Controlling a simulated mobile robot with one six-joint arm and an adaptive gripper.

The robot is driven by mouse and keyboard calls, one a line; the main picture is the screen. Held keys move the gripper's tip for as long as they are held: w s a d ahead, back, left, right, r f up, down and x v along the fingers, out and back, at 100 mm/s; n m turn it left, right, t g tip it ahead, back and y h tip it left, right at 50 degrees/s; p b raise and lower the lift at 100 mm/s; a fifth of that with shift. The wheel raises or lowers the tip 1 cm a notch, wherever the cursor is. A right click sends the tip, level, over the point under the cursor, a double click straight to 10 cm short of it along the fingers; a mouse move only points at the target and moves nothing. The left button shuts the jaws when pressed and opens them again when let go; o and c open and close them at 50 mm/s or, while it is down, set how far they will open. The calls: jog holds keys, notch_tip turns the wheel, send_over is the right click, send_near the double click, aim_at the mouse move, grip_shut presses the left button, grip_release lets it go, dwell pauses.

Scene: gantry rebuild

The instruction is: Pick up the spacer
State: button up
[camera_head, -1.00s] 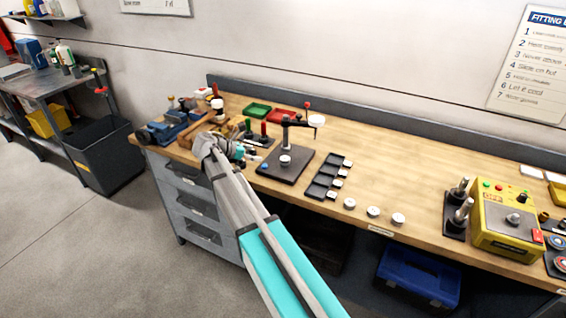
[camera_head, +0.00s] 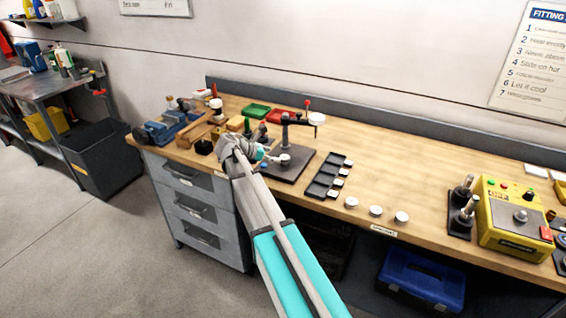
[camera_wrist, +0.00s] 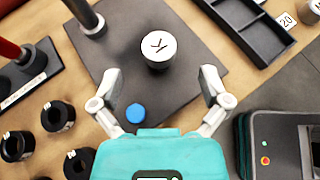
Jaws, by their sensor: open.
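A round, pale-topped piece with a dark letter-like mark, which looks like the spacer (camera_wrist: 158,47), stands upright on the dark base plate (camera_wrist: 185,95) of a gauge stand. It also shows in the head view (camera_head: 285,158). My gripper (camera_wrist: 160,72) is open and empty, one finger on each side of the plate's middle. In the wrist view the spacer lies just beyond the fingertips, roughly centred between them, with no contact visible. In the head view my gripper (camera_head: 272,157) is just left of the spacer.
The stand's post (camera_wrist: 90,22) rises left of the spacer. A blue button (camera_wrist: 136,113) is on the plate. Black rings (camera_wrist: 57,115) lie to the left. A black compartment tray (camera_head: 324,178) and several similar white-topped pieces (camera_head: 376,210) are to the right.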

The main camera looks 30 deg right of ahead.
aim_at(284, 157)
jog(key=b+x, duration=0.2)
jog(key=x, duration=0.2)
jog(key=shift+w+f, duration=0.1)
jog(key=shift+f, duration=0.15)
jog(key=shift+d+f+b, duration=0.15)
jog(key=shift+d+b, duration=0.2)
jog(key=shift+d, duration=0.1)
jog(key=shift+c, duration=0.3)
grip_shut()
jog(key=shift+r, duration=0.25)
